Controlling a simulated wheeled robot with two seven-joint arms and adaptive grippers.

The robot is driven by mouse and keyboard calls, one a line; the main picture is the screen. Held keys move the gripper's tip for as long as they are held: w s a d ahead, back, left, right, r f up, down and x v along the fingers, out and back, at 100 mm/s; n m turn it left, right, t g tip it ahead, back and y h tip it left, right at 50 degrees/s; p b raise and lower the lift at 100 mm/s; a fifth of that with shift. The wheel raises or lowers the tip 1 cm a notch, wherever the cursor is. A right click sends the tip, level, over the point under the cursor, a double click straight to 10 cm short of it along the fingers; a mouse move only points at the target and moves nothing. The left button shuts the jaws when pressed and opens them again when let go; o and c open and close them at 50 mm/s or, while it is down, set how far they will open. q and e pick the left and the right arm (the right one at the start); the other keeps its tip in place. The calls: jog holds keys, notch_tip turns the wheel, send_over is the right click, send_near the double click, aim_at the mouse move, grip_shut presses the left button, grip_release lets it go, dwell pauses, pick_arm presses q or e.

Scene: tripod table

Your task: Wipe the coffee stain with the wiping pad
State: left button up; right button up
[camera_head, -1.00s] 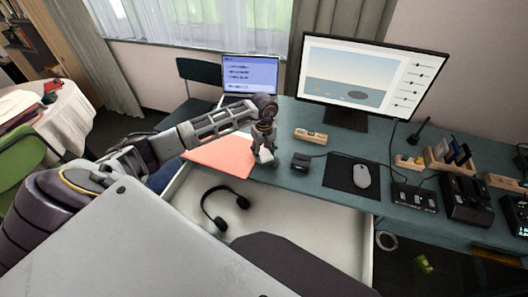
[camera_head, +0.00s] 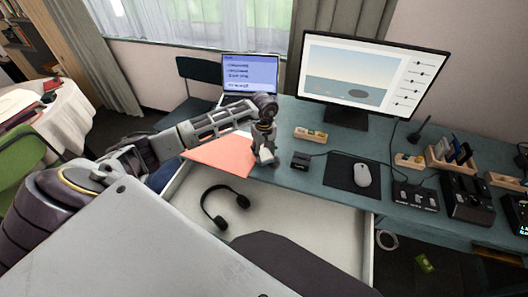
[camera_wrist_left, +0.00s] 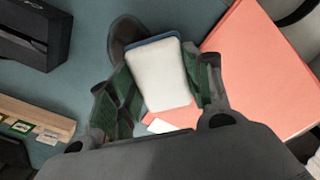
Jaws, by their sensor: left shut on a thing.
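My left gripper (camera_head: 264,157) is over the blue-green desk, beside the pink-orange folder. In the left wrist view, my left gripper (camera_wrist_left: 158,88) has its green-padded fingers shut on the wiping pad (camera_wrist_left: 159,75), a white block with a blue edge. The brown coffee stain (camera_wrist_left: 124,35) shows on the desk next to the pad's upper left corner. Part of the stain may be hidden under the pad. I cannot tell whether the pad touches the desk. In the head view the stain is not visible. My right gripper is not in view.
The folder (camera_head: 219,155) lies just left of the gripper. A small black box (camera_head: 300,161), a wooden holder (camera_head: 310,135) and a mouse (camera_head: 362,175) on a black mat are to its right. A monitor (camera_head: 372,71) stands behind. An open drawer with headphones (camera_head: 226,205) is in front.

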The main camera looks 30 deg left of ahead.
pick_arm(q)
jog(key=shift+f+b, duration=0.3)
jog(key=shift+f, duration=0.1)
jog(key=shift+d, duration=0.1)
dwell(0.3)
jog(key=shift+w+d+r+b, duration=0.1)
jog(key=shift+w+d+b, duration=0.15)
jog(key=shift+d, duration=0.65)
jog(key=shift+w+d+b, duration=0.2)
jog(key=shift+d, duration=0.7)
jog(key=shift+d, duration=0.15)
